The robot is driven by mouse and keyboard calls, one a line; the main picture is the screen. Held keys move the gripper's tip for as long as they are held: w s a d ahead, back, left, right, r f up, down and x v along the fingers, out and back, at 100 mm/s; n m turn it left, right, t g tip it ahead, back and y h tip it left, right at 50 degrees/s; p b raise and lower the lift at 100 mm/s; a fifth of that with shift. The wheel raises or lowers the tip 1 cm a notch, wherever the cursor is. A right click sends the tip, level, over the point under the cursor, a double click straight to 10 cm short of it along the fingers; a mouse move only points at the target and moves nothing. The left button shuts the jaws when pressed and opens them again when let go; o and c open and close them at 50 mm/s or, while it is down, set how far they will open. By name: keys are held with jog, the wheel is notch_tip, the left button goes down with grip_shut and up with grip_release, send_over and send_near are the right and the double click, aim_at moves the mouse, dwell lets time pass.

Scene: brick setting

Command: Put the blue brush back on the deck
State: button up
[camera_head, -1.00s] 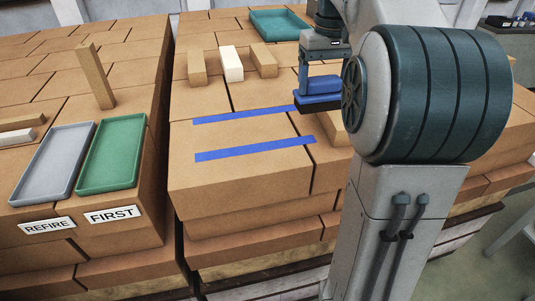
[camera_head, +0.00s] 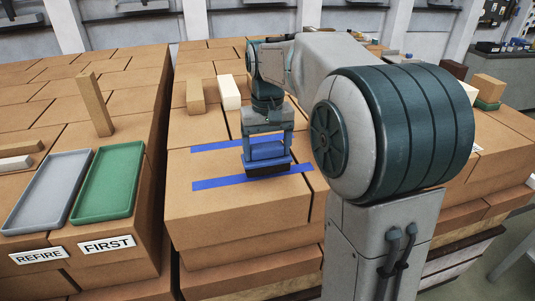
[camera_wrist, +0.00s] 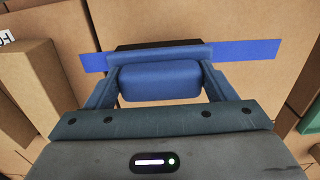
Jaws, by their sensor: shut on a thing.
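The blue brush (camera_head: 267,153) has a blue block-like grip and dark bristles along its lower edge. My gripper (camera_head: 267,150) is shut on its grip, and the brush also shows between the fingers in the wrist view (camera_wrist: 158,80). The brush is at the right part of the two blue tape strips on the brick deck (camera_head: 220,215). Its bristles overlap the nearer blue strip (camera_head: 215,183) in the head view. I cannot tell whether the bristles touch the deck. The farther strip (camera_head: 205,147) is partly hidden behind my gripper.
A grey tray (camera_head: 47,192) and a green tray (camera_head: 108,185) lie on the left stack, behind REFIRE and FIRST labels. A tan brick stands upright (camera_head: 95,104) behind them. A tan brick (camera_head: 195,96) and a white brick (camera_head: 229,92) stand behind the strips. The deck's front left is clear.

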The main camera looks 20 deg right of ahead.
aim_at(267, 146)
jog(key=shift+f, duration=1.2)
jog(key=shift+f, duration=0.1)
jog(key=o, duration=1)
jog(key=shift+o, duration=0.2)
notch_tip(267, 146, up, 12)
jog(key=shift+r, duration=0.1)
jog(key=s+f+t, duration=0.3)
jog(key=s+f, duration=1.3)
jog(key=s, duration=0.5)
